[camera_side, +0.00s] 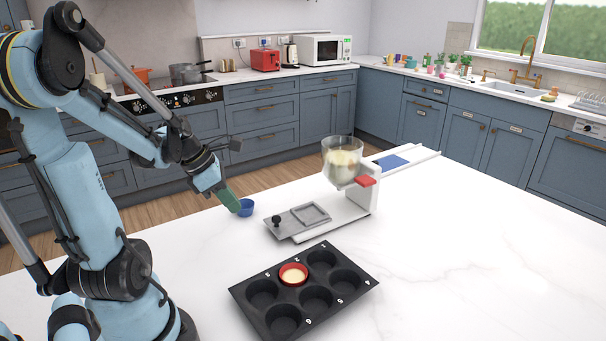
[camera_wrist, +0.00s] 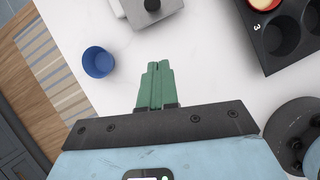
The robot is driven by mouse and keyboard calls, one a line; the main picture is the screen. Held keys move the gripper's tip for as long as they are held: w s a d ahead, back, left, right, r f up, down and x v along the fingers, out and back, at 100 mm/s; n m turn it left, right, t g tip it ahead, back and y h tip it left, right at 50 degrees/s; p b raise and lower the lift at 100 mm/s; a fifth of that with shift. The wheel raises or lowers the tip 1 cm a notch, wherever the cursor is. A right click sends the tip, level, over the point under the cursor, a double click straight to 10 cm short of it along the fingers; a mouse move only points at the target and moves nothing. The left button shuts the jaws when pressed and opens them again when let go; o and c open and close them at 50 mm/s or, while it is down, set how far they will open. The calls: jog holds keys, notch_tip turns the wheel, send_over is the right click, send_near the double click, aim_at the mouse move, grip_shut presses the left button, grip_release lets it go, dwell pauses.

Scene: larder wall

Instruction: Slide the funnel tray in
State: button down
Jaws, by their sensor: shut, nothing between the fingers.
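The funnel (camera_side: 343,160) is a clear hopper with pale contents, held on a white stand (camera_side: 358,203) on the counter. The grey funnel tray (camera_side: 297,219) with a square recess and a black knob (camera_side: 277,221) sticks out of the stand's left side. In the wrist view the black knob (camera_wrist: 152,4) and part of the tray show at the top edge. My gripper (camera_side: 237,208), with green fingers, is shut and empty, left of the knob and apart from it. It also shows in the wrist view (camera_wrist: 158,66), with the fingertips together.
A blue cup (camera_side: 246,208) stands beside my fingers; in the wrist view it (camera_wrist: 98,62) is to their left. A black muffin tin (camera_side: 337,303) with a red cup (camera_side: 293,274) lies in front. A blue pad (camera_side: 391,162) lies behind the stand.

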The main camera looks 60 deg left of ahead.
jog(key=x, duration=0.5)
jog(key=shift+f, duration=0.15)
jog(key=w, duration=0.1)
jog(key=w+d, duration=0.1)
jog(key=w, duration=0.1)
jog(key=shift+w+d, duration=0.15)
jog(key=shift+w, duration=0.4)
send_near(308, 214)
jog(key=x, duration=0.4)
jog(key=shift+w+f, duration=0.15)
jog(key=shift+f, duration=0.05)
